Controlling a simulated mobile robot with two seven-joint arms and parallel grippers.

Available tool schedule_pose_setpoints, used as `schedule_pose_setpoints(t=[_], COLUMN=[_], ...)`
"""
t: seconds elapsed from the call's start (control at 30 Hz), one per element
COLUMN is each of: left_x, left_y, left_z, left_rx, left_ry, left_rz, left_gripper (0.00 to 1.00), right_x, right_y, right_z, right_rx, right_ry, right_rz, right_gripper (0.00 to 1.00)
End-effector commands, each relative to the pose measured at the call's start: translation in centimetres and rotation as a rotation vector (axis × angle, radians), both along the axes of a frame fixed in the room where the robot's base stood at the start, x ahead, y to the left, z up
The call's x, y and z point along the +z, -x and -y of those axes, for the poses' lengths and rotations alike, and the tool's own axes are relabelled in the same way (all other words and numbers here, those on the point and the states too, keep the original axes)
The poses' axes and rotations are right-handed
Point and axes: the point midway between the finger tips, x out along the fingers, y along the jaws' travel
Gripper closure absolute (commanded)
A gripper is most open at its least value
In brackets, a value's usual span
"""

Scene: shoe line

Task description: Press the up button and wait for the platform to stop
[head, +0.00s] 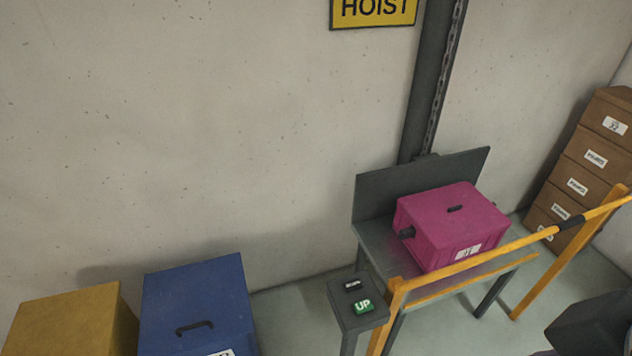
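The green UP button (363,307) sits on top of a dark grey control post (341,312) in front of the hoist. A black button (353,286) with an unreadable label lies behind it. The grey hoist platform (378,248) has a back plate and stands above the floor beside a dark column (417,110) with a chain. A magenta box (452,222) with a white label and dark handles rests on the platform.
A yellow-orange rail (500,249) with a black grip runs in front of the platform. A blue box (196,300) and a mustard box (75,318) stand at lower left. Brown labelled boxes (580,170) are stacked at right. A yellow HOIST sign (374,10) hangs above.

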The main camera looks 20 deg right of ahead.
Motion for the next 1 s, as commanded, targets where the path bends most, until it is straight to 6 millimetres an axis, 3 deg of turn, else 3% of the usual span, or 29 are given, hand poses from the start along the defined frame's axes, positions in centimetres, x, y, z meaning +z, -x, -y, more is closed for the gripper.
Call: schedule_pose_setpoints(t=[0.03,0.37,1.0], left_x=[0.00,-0.01,0.02], left_y=[0.00,-0.01,-0.04], left_z=[-0.05,-0.17,0.02], left_rx=[-0.001,-0.004,0.001], left_ry=[-0.002,-0.007,0.000], left_rz=[0.000,0.000,0.001], left_gripper=[1.00,1.00,1.00], right_x=[0.00,0.01,-0.02], right_y=[0.00,0.00,0.03], right_z=[0.01,0.02,0.14], right_rx=[0.000,0.000,0.004], right_ry=[0.000,0.000,0.005], right_rz=[0.000,0.000,0.000], right_gripper=[0.63,1.00,1.00])
